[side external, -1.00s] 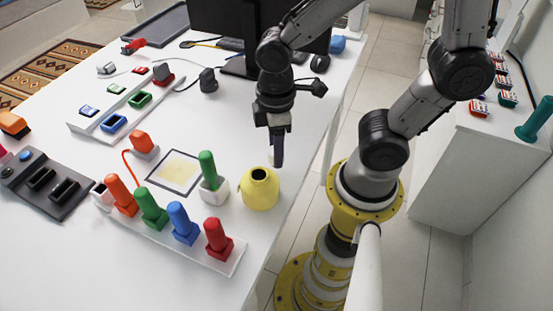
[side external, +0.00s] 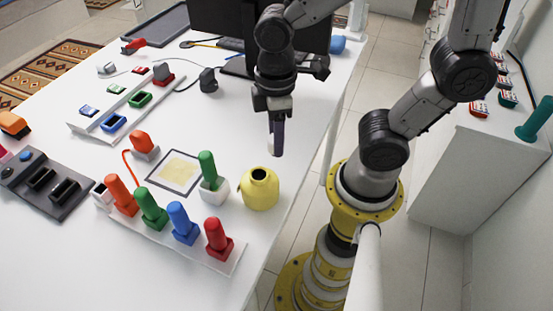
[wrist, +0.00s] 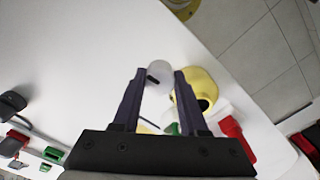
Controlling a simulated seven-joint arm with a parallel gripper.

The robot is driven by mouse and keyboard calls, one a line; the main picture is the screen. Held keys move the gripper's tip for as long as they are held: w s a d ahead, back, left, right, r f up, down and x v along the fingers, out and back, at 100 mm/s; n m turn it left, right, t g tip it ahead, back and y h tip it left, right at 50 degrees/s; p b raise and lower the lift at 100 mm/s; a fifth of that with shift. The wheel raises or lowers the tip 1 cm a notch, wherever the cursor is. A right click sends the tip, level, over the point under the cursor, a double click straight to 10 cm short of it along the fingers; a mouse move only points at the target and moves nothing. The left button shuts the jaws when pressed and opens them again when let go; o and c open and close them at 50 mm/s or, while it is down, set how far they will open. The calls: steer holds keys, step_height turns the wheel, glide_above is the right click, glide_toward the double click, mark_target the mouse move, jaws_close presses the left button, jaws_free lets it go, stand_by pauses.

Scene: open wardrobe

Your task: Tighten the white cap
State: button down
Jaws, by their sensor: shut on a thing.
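The white cap (wrist: 159,73) is between the fingertips of my gripper (wrist: 160,76) in the wrist view, with a dark slot or mark on its face. My gripper is shut on it. In the side view my gripper (side external: 276,149) points down, with a sliver of the white cap (side external: 270,144) showing beside the dark finger. The yellow jar (side external: 260,190) stands upright on the table below, near the right edge, with its round mouth open. In the wrist view the jar (wrist: 206,84) is partly hidden behind the right finger. The cap is apart from the jar.
A white rack (side external: 215,258) with orange, green, blue and red pegs stands in front. A white block with a green peg (side external: 208,168) is close left of the jar. The table edge (side external: 300,200) is just right of it. A monitor (side external: 222,25) stands behind.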

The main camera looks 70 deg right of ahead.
stand_by(0.3)
steer(key=shift+s, duration=0.15)
steer(key=a+r+n, duration=0.5)
steer(key=a+r, duration=0.3)
steer(key=r, duration=0.2)
steer(key=shift+f, duration=0.1)
steer(key=shift+f, duration=2.8)
steer(key=shift+f, duration=1.2)
